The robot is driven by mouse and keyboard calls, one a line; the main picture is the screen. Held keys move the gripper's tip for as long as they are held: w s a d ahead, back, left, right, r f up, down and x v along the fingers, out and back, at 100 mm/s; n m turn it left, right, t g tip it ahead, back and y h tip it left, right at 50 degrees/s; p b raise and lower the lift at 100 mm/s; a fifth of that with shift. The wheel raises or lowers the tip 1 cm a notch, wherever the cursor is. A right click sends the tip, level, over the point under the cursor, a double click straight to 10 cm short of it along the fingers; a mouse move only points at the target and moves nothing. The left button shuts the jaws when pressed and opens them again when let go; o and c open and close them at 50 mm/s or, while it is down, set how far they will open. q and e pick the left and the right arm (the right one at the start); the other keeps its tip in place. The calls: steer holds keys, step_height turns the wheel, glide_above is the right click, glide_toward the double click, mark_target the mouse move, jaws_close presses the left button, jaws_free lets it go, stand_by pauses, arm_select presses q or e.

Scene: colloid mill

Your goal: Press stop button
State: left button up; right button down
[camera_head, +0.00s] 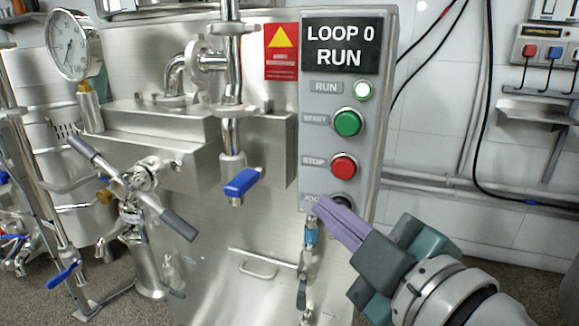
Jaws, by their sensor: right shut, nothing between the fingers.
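The red stop button (343,166) sits on the grey control panel (311,180), beside the label STOP. The display (341,46) at the top reads LOOP 0 RUN. My right gripper (322,207) comes in from the lower right with its purple fingers shut and empty. Its fingertips show just below and left of the stop button, in front of the JOG label, and partly cover a dark knob there. My left gripper is not in view.
A blue-handled valve (241,182) sticks out left of the panel. A blue-topped tap (310,236) stands below the panel, close to my right fingers. A lever handle (178,223) and a pressure gauge (72,45) are at the left.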

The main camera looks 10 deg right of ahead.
mark_target(333, 171)
steer(key=shift+w+d, duration=0.6)
steer(key=shift+w, duration=0.3)
steer(key=shift+w+d, duration=0.65)
steer(key=shift+w, duration=0.25)
steer(key=shift+w+d, duration=0.6)
steer(key=shift+w, duration=0.3)
steer(key=shift+w+d, duration=0.2)
steer(key=shift+w, duration=0.15)
steer(key=shift+w+d, duration=0.3)
steer(key=shift+w, duration=0.1)
stand_by(0.7)
steer(key=shift+s, duration=0.1)
steer(key=shift+s+a, duration=0.5)
steer(key=shift+s, duration=0.15)
